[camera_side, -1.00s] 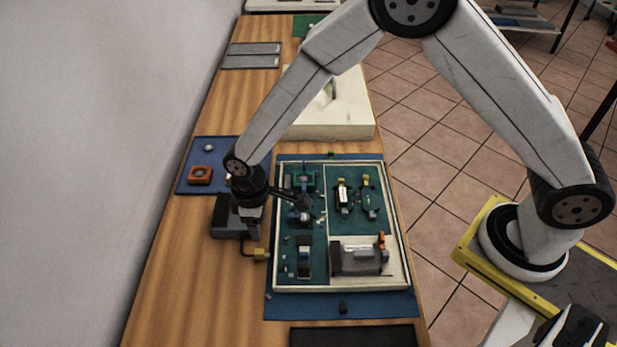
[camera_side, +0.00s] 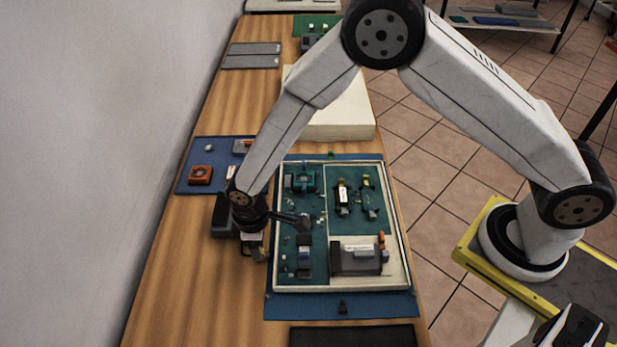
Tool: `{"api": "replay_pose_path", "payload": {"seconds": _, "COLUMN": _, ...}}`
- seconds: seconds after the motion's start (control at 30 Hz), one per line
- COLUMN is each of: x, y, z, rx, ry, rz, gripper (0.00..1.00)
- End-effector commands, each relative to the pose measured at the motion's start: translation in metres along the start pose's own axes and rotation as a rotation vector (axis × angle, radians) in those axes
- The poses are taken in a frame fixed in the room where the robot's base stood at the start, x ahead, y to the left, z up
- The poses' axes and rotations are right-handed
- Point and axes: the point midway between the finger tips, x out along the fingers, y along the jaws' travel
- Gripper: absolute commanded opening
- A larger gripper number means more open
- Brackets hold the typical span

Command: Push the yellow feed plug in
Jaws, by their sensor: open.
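My gripper (camera_side: 256,251) points down at the left edge of the open white-walled tray (camera_side: 400,268). It is open, and its fingers are small and dark in this view. The yellow feed plug is largely hidden by the gripper at the tray's left wall; I cannot tell whether the fingers touch it. A dark grey box (camera_side: 222,222) with a black cable stands just left of the gripper. It is partly covered by my wrist. How far the plug sits in any socket cannot be seen.
The tray holds green boards (camera_side: 358,208) with several small parts and a grey module (camera_side: 356,256). A blue mat at left carries an orange part (camera_side: 200,175). A cream block (camera_side: 345,110) stands behind. Bare wood lies front left.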

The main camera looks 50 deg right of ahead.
Motion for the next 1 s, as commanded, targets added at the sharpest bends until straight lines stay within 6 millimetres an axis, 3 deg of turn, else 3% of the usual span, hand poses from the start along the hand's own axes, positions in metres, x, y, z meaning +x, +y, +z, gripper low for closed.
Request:
{"api": "replay_pose_path", "payload": {"seconds": 0.3, "x": 0.026, "y": 0.000, "z": 0.000, "rx": 0.000, "ry": -0.001, "rz": 0.000, "gripper": 0.59}}
{"api": "replay_pose_path", "payload": {"seconds": 0.67, "x": 0.029, "y": 0.000, "z": 0.000, "rx": 0.000, "ry": 0.000, "rz": 0.000, "gripper": 0.59}}
{"api": "replay_pose_path", "payload": {"seconds": 0.7, "x": 0.029, "y": 0.000, "z": 0.000, "rx": 0.000, "ry": 0.000, "rz": 0.000, "gripper": 0.56}}
{"api": "replay_pose_path", "payload": {"seconds": 0.87, "x": 0.029, "y": 0.000, "z": 0.000, "rx": 0.000, "ry": 0.000, "rz": 0.000, "gripper": 0.05}}
{"api": "replay_pose_path", "payload": {"seconds": 0.9, "x": 0.029, "y": 0.000, "z": 0.000, "rx": 0.000, "ry": 0.000, "rz": 0.000, "gripper": 0.00}}
{"api": "replay_pose_path", "payload": {"seconds": 1.0, "x": 0.029, "y": 0.000, "z": 0.000, "rx": 0.000, "ry": 0.000, "rz": 0.000, "gripper": 0.00}}
